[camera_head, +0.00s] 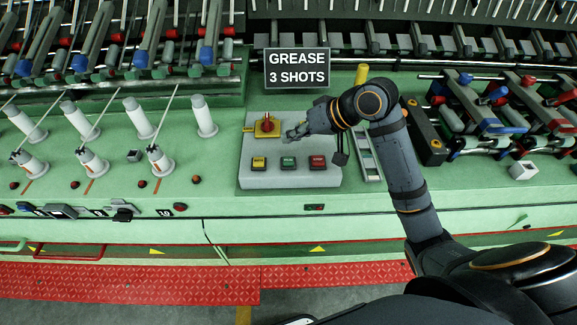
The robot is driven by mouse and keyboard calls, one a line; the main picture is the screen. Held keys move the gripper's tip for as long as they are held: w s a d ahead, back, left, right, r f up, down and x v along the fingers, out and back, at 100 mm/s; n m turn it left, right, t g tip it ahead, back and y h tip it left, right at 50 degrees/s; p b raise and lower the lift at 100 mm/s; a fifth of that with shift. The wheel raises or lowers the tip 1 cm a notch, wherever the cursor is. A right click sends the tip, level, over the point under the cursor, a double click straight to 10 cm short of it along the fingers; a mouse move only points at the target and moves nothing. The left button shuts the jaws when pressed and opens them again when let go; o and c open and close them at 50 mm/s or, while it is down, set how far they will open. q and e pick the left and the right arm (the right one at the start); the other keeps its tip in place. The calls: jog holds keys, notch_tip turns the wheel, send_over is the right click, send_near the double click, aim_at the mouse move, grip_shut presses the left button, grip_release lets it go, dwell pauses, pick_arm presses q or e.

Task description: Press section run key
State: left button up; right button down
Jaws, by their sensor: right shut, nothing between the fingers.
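A light grey control box (262,183) sits on the green machine front, near the middle of the view. Along its lower part are a yellow key (258,162), a green key (288,162) and a red key (317,162); their small labels are too small to read surely. Above them is a red rotary knob on a yellow plate (267,125). My right gripper (291,134) is shut and empty. It appears over the box, right of the knob and above the green key in the picture, apart from the keys. My left gripper is not in view.
A black sign reading "GREASE 3 SHOTS" (297,68) stands behind the box. White bobbins (138,118) stand to the left. Red and blue roller parts (497,95) and a yellow-topped black box (427,140) are to the right. A red tread plate (130,283) runs along the floor.

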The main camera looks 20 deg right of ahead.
aim_at(291, 161)
notch_tip(291, 161, down, 5)
jog(key=b, duration=0.3)
jog(key=shift+w+a+r, duration=0.1)
jog(key=shift+f, duration=0.2)
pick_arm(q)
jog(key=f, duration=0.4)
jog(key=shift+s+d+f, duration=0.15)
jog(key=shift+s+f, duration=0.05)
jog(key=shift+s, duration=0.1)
pick_arm(e)
jog(key=shift+f, duration=0.15)
jog(key=shift+f, duration=0.3)
jog(key=shift+f, duration=0.4)
dwell(0.9)
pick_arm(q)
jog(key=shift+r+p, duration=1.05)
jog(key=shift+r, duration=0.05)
pick_arm(e)
jog(key=shift+r, duration=0.85)
